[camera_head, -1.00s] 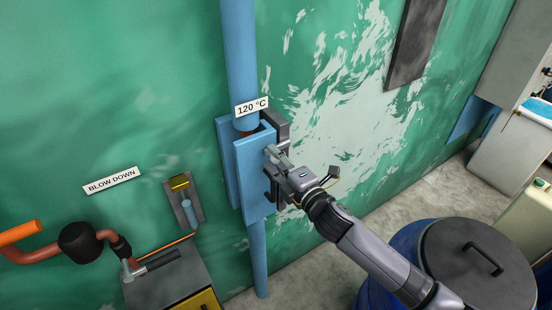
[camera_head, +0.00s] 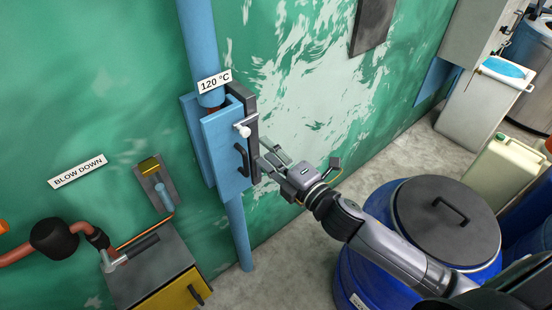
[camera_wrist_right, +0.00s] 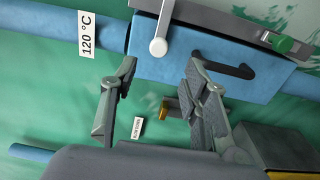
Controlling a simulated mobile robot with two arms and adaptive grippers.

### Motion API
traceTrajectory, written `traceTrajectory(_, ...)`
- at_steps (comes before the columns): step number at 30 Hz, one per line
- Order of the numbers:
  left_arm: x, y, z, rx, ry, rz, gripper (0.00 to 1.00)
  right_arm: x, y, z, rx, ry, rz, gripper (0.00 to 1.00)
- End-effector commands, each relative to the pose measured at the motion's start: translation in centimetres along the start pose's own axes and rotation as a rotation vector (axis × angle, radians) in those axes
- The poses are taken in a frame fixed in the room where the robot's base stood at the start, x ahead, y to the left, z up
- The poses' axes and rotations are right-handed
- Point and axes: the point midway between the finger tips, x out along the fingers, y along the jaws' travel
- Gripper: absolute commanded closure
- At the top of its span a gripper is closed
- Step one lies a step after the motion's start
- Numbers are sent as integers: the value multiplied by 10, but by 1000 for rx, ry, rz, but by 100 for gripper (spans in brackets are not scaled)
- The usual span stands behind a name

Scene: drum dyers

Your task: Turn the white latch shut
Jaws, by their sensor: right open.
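The white latch (camera_head: 243,130) is a short lever with a rounded white end on the upper right part of a blue box door (camera_head: 222,150). In the right wrist view the latch (camera_wrist_right: 158,47) hangs down over the blue front from a grey edge strip (camera_wrist_right: 215,20). My right gripper (camera_head: 266,160) is open and empty, to the right of the door and a little below the latch. In the wrist view its two fingers (camera_wrist_right: 161,70) stand apart, below the latch; I see no contact. My left gripper is out of view.
A dark handle (camera_head: 243,160) sits on the door just below the latch, close to my fingers. A blue pipe (camera_head: 197,45) runs above the box. A blue drum (camera_head: 378,255) with a dark lid stands at right. Valve piping (camera_head: 75,240) is at lower left.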

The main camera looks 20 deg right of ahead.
Motion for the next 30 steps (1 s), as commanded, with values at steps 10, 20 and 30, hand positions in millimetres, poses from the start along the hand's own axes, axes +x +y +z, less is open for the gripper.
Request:
traceTrajectory(10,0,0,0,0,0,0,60,-25,0,0,-1,0,0,58)
traceTrajectory(20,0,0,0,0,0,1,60,-25,0,0,-1,-1,0,58)
traceTrajectory(30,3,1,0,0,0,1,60,-21,-50,18,82,-51,-82,58)
